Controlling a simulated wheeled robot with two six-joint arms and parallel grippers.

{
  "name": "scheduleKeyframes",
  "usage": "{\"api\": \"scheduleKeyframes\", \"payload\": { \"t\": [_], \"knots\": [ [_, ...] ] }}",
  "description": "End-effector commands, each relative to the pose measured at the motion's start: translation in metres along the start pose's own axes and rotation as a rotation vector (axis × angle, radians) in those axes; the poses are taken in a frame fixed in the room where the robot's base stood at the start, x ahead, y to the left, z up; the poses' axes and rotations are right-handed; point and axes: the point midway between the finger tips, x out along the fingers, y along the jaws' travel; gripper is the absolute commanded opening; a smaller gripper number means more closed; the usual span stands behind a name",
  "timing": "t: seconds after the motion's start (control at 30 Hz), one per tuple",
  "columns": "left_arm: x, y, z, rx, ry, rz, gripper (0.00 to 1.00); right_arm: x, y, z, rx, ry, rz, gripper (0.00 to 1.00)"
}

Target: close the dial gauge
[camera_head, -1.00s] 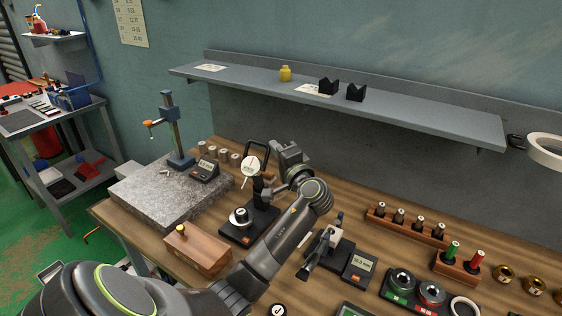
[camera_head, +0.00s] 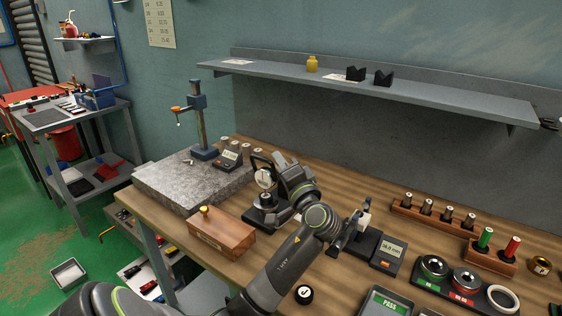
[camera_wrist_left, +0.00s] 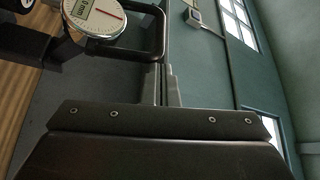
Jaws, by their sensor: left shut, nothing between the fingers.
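The dial gauge has a round white dial (camera_head: 264,179) with a black loop frame above it. It stands on a black base behind the wooden box in the head view. In the left wrist view the dial (camera_wrist_left: 95,15) is at the upper left, with a red needle, cut by the top edge; the black loop (camera_wrist_left: 152,35) is to its right. My left gripper (camera_head: 283,166) is just right of the dial in the head view and hides part of the gauge. It is shut and empty; contact with the gauge cannot be told. My right gripper is not in view.
A granite plate (camera_head: 170,188) with a blue stand is at left. A wooden box (camera_head: 222,236) stands in front of the gauge. A micrometer stand with display (camera_head: 388,252) is to the right of my arm. A grey shelf (camera_head: 420,95) runs above the bench.

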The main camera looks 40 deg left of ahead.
Motion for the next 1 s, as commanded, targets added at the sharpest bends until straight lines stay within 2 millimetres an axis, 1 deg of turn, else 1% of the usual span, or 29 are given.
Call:
{"api": "scheduleKeyframes", "payload": {
  "t": [0.2,0.77,0.87,1.0],
  "knots": [
    [-0.002,0.004,0.003,0.000,0.000,0.000,0.00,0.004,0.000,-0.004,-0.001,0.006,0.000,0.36],
    [-0.004,0.006,0.003,0.001,-0.001,0.002,0.00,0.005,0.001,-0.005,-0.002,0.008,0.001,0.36],
    [-0.011,0.007,0.004,0.000,-0.001,0.003,0.00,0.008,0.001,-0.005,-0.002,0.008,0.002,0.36],
    [-0.030,0.009,0.004,-0.002,-0.001,0.006,0.00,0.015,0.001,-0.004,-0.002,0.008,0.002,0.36]
  ]
}}
